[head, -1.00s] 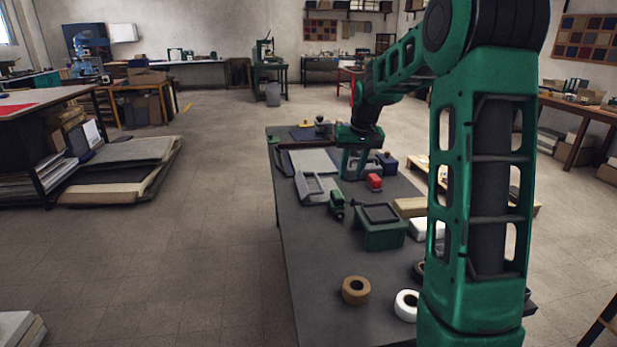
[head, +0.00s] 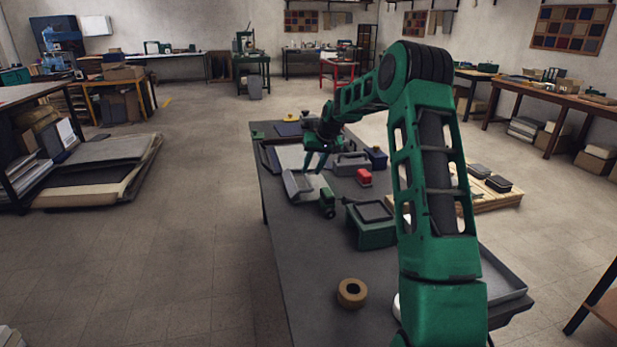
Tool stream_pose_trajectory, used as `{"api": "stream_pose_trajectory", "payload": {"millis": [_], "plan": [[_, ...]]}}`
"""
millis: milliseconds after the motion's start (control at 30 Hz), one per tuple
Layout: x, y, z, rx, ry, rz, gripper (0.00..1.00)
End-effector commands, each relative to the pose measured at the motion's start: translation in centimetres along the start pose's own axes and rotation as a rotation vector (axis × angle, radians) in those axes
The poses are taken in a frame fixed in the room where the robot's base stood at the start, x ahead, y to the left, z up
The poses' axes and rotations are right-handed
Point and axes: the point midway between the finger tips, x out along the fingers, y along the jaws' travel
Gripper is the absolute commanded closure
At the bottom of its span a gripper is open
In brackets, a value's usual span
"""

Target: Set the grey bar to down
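A grey frame-like bar (head: 301,186) stands tilted up at the front of a flat light grey panel (head: 291,157) on the dark table. I take it to be the grey bar; its hinge is too small to make out. My gripper (head: 316,166) is above the far right part of this bar, with its fingers pointing down. The two fingers look spread apart with nothing between them. Whether a fingertip touches the bar I cannot tell.
Near the gripper on the table (head: 309,268) are a grey handled case (head: 351,164), a red block (head: 364,177), a dark blue box (head: 376,157), a small green device (head: 327,203) and a green box (head: 372,230). A brown tape roll (head: 351,293) lies nearer. The table's left front is clear.

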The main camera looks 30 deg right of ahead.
Motion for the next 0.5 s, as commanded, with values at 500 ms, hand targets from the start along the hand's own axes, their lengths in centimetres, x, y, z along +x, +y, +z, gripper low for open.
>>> {"api": "stream_pose_trajectory", "payload": {"millis": [500], "plan": [[4.1, 0.0, 0.0, -0.001, 0.002, 0.001, 0.69]]}}
